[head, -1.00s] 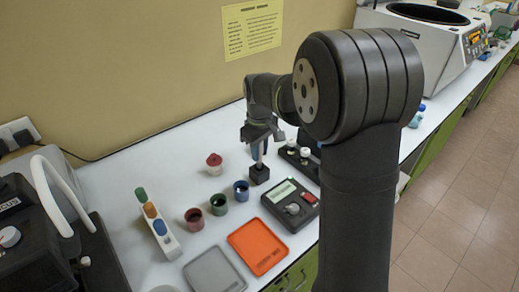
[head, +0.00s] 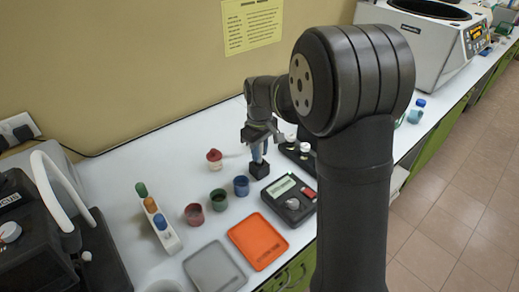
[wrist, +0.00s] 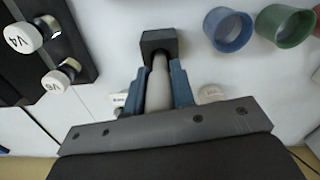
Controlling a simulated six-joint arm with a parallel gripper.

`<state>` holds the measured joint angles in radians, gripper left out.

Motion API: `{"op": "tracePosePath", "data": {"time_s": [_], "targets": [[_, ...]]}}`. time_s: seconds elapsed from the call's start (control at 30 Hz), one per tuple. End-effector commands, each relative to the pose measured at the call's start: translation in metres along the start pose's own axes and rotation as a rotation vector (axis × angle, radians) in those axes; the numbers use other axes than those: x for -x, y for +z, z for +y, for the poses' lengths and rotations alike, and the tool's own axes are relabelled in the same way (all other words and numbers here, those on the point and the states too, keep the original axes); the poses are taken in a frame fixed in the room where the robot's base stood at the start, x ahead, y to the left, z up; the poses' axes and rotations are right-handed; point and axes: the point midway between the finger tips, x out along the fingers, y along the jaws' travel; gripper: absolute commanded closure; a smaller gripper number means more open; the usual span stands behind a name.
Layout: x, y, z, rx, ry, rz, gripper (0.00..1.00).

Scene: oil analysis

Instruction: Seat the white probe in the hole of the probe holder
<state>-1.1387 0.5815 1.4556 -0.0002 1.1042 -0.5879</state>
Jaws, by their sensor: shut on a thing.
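The probe holder (head: 259,170) is a small black block on the white bench; it also shows at the top middle of the wrist view (wrist: 157,38). My gripper (head: 258,150) is above it, pointing down, with blue fingers shut on the white probe (wrist: 158,88). The probe's lower end meets the holder's top around the hole in the wrist view. The tip is hidden, so I cannot tell how deep it sits. The probe looks roughly upright.
Red, green and blue cups (head: 241,186) stand in front of the holder. A red-capped jar (head: 214,160) is to its left. A dark rack with white-capped vials (wrist: 56,80) and a meter (head: 290,200) are to the right. Orange (head: 258,241) and grey trays lie nearer.

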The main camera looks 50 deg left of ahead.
Motion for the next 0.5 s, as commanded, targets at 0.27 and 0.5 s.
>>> {"op": "tracePosePath", "data": {"time_s": [0.27, 0.5], "targets": [[0.0, 0.0, 0.0, 0.0, 0.0, 0.0, 0.99], [-0.0039, 0.0, 0.0, 0.0, 0.0, 0.0, 0.99]]}}
